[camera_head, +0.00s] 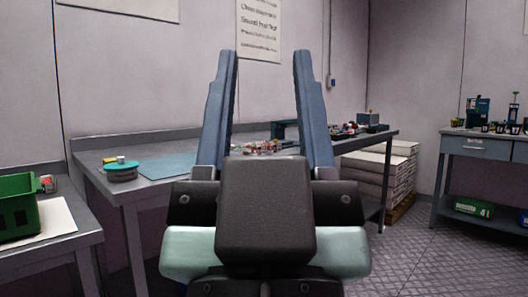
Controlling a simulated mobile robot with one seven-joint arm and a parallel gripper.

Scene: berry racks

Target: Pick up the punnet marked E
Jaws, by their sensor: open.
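My gripper (266,56) points up in the middle of the head view, its two long blue fingers wide apart. Nothing is between the fingers; wall and part of the far table show through the gap. I cannot make out a punnet marked E. A green crate (20,209) stands at the left edge, cut off by the frame, and no letter on it is readable. A green box (472,207) with a white mark like a 4 sits on the lower shelf at the right. My gripper and wrist hide part of the middle table.
The grey middle table (97,171) carries a blue mat (168,166), a round teal item (121,172) and small clutter. A right workbench (500,152) holds small items. Floor (425,255) is clear at the right.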

